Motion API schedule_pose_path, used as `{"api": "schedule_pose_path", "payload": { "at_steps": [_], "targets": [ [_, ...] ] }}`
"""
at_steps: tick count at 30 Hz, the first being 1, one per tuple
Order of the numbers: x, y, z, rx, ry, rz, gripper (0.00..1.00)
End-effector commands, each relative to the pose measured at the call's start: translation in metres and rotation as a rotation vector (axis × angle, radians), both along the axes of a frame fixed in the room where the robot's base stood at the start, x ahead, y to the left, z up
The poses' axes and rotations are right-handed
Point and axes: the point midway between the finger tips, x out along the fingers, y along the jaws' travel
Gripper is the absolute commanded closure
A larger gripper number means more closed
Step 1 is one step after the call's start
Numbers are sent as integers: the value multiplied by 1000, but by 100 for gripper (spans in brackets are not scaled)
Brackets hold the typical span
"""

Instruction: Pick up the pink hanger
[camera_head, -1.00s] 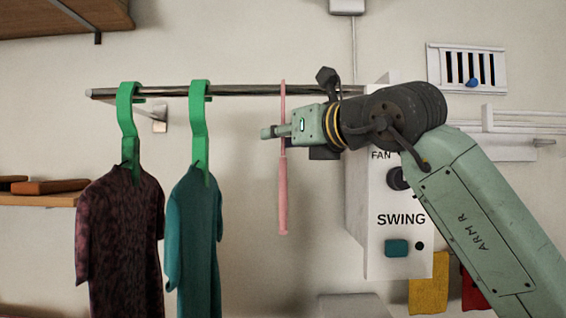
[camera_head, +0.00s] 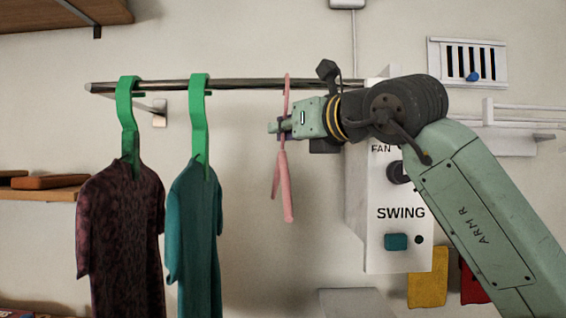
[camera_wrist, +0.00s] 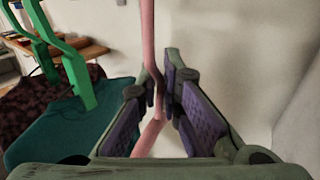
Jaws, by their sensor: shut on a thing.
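The pink hanger (camera_head: 284,185) is at the metal rail, its neck rising to rail height and its arms hanging below my gripper. It is turned slightly, so both arms show. My gripper (camera_head: 279,127) reaches in from the right, just below the rail, and is shut on the hanger's neck. In the wrist view the pink neck (camera_wrist: 149,40) runs down between the purple finger pads of my gripper (camera_wrist: 168,100). Whether the hook still rests on the rail I cannot tell.
The metal rail (camera_head: 240,85) runs just above my gripper. A teal shirt (camera_head: 195,240) and a dark patterned shirt (camera_head: 122,240) hang on green hangers to the left. A white box marked SWING (camera_head: 400,235) stands close on the right. The wall below the pink hanger is clear.

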Motion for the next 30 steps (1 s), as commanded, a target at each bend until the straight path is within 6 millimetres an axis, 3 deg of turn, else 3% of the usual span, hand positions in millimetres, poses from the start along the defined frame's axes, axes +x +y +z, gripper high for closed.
{"api": "schedule_pose_path", "payload": {
  "at_steps": [11, 19, 30],
  "targets": [
    [1, -1, 5, 2, 3, -2, 100],
    [-1, -2, 37, 1, -1, -4, 100],
    [-71, -51, 41, 1, 0, -5, 100]
  ]
}}
